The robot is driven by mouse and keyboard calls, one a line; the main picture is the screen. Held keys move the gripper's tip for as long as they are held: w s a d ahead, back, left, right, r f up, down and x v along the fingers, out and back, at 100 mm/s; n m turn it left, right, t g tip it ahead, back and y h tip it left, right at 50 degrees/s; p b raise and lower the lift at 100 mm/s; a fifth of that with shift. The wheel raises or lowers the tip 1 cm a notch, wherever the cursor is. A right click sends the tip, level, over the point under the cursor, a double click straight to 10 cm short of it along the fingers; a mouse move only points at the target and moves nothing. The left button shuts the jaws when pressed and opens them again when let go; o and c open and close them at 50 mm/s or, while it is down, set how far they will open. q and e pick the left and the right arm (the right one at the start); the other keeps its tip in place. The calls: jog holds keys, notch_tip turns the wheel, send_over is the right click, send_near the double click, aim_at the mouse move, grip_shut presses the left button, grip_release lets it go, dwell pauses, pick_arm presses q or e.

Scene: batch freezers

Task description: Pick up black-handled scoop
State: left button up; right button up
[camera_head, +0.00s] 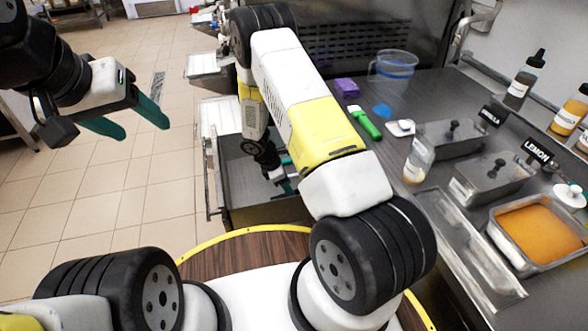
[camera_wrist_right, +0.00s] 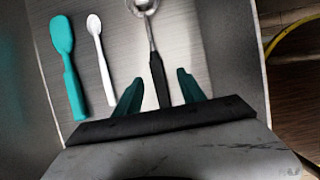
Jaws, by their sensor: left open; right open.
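The black-handled scoop (camera_wrist_right: 157,78) lies in an open drawer in the right wrist view, with a metal bowl at the top and its black handle pointing toward my right gripper. My right gripper (camera_wrist_right: 158,88) is open, with its teal fingers on either side of the handle in the picture. I cannot tell how far above the handle they are. In the head view my right gripper (camera_head: 283,180) reaches down into the drawer (camera_head: 235,165), and the scoop cannot be made out there. My left gripper (camera_head: 135,118) is open and empty above the tiled floor.
A teal spatula (camera_wrist_right: 66,65) and a white spoon (camera_wrist_right: 100,58) lie left of the scoop in the drawer. The drawer walls are close around my right gripper.

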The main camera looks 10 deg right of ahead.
jog(key=x, duration=0.5)
jog(key=shift+w+d, duration=0.15)
jog(key=shift+w, duration=0.1)
jog(key=shift+c, duration=0.5)
grip_shut()
